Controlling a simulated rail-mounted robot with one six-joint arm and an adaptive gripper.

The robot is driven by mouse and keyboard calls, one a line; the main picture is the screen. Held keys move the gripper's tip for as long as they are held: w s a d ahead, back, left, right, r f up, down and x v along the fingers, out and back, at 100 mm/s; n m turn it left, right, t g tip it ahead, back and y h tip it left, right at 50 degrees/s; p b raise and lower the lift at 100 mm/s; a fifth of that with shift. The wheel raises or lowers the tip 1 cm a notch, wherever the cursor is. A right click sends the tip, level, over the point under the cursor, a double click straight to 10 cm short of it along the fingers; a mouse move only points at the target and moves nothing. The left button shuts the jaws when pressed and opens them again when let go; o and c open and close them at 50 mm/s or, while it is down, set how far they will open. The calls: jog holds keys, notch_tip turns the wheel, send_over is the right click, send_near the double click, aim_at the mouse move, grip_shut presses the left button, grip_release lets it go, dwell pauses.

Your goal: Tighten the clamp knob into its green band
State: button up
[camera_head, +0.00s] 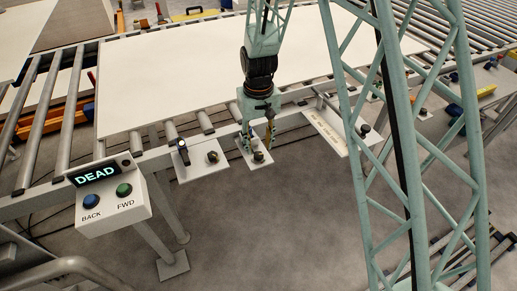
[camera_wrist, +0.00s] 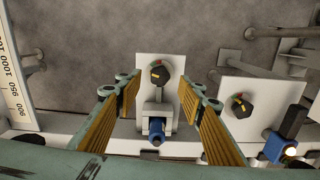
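A black clamp knob (camera_wrist: 159,75) sits on a white plate (camera_wrist: 145,64) in the upper middle of the wrist view. Small coloured marks, including green and red, show at its top edge; its exact setting is too small to read. My gripper (camera_wrist: 162,90) is open, with ribbed yellow finger pads left and right of the knob and nothing between them. A blue-tipped clamp part (camera_wrist: 157,131) lies below the knob. In the head view, my gripper (camera_head: 257,143) points down just above this knob (camera_head: 258,156); contact cannot be told.
A white sheet (camera_head: 190,75) lies on the rollers. A control box (camera_head: 112,200) reads DEAD, with BACK and FWD buttons. A scale plate (camera_wrist: 14,85) stands at the wrist view's left.

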aim_at(259, 154)
notch_tip(259, 154, up, 8)
jog(key=shift+f, duration=0.15)
dwell(0.4)
dwell(0.4)
jog(key=shift+r+b, duration=0.4)
jog(key=shift+r, duration=0.5)
jog(key=shift+f+b, duration=1.5)
jog(key=shift+f, duration=5.4)
jog(key=c, duration=0.8)
